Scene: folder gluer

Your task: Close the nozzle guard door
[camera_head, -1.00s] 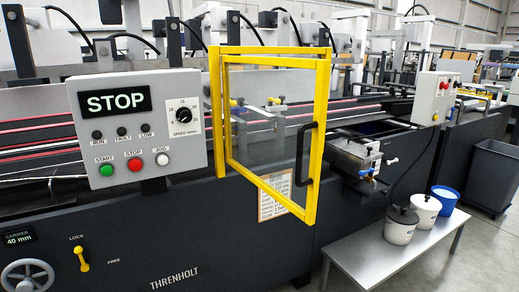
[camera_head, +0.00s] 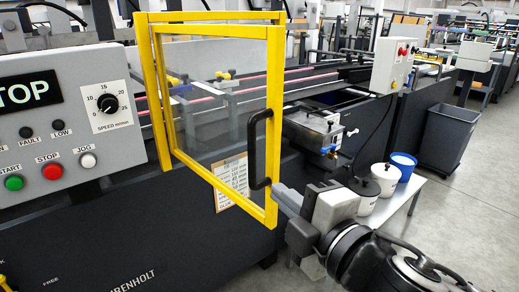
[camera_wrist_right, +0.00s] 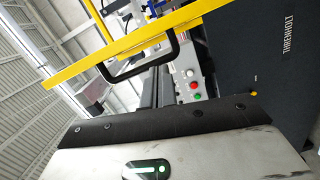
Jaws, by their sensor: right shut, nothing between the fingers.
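The nozzle guard door (camera_head: 276,130) is a yellow frame with a clear pane and a black handle (camera_head: 257,148) near its free edge. It stands swung open, out from the machine. In the right wrist view the yellow frame (camera_wrist_right: 150,42) and the black handle (camera_wrist_right: 142,68) cross the upper part. My right gripper (camera_head: 281,194) is shut and empty, its fingertips at the lower free corner of the door, below and right of the handle. I cannot tell whether they touch the frame. My left gripper is not in view.
The control panel (camera_head: 70,125) with a STOP display stands left of the door. A glue unit (camera_head: 318,130) sticks out right of the door. Several pots, including a blue one (camera_head: 403,165), stand on a low bench (camera_head: 408,200). A grey bin (camera_head: 450,140) stands at the right.

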